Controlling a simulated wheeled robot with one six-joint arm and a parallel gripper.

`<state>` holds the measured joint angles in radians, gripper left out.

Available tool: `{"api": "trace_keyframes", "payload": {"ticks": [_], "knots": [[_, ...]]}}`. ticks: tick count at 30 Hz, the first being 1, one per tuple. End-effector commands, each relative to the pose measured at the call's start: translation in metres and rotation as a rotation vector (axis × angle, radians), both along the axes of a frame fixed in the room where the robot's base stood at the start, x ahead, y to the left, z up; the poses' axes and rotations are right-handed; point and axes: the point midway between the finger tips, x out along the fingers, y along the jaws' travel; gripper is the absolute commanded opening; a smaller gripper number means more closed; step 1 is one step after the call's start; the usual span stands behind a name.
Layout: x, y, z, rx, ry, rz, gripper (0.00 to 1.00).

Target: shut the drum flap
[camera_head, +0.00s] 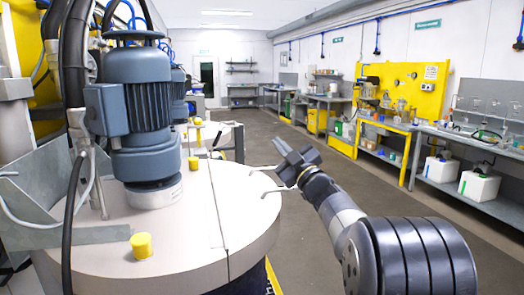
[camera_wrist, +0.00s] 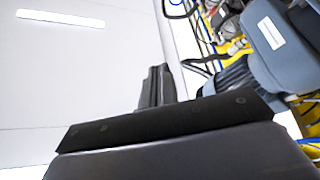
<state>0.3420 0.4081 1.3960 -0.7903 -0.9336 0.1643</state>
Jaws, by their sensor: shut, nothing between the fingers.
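The drum (camera_head: 150,235) has a pale round lid. A seam runs across the lid, and the section to its right looks like the flap (camera_head: 245,215). The flap lies about level with the rest of the lid; I cannot tell whether it is fully seated. Two thin bent metal handles (camera_head: 268,192) stick out at its right edge. My gripper (camera_head: 284,150) is shut and empty, above and just right of the flap's edge, near the handles. I see no clear contact. In the wrist view my gripper (camera_wrist: 155,88) shows dark against the wall and ceiling; the flap is not visible there.
A blue-grey motor (camera_head: 140,105) stands on the lid's left part; it also shows in the wrist view (camera_wrist: 275,35). Yellow caps (camera_head: 141,246) sit on the lid. The aisle floor (camera_head: 310,235) right of the drum is clear. Benches (camera_head: 470,180) line the right wall.

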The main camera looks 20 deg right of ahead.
Motion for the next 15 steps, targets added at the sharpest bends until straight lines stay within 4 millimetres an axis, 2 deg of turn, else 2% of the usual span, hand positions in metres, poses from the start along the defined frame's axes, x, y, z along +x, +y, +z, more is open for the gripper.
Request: {"api": "trace_keyframes", "payload": {"ticks": [1, 9, 15], "knots": [[0.000, -0.008, -0.019, 0.044, 0.001, -0.002, 0.00], [0.000, -0.037, -0.067, 0.286, 0.002, 0.000, 0.00], [0.000, -0.050, -0.098, 0.438, 0.002, 0.001, 0.00]]}}
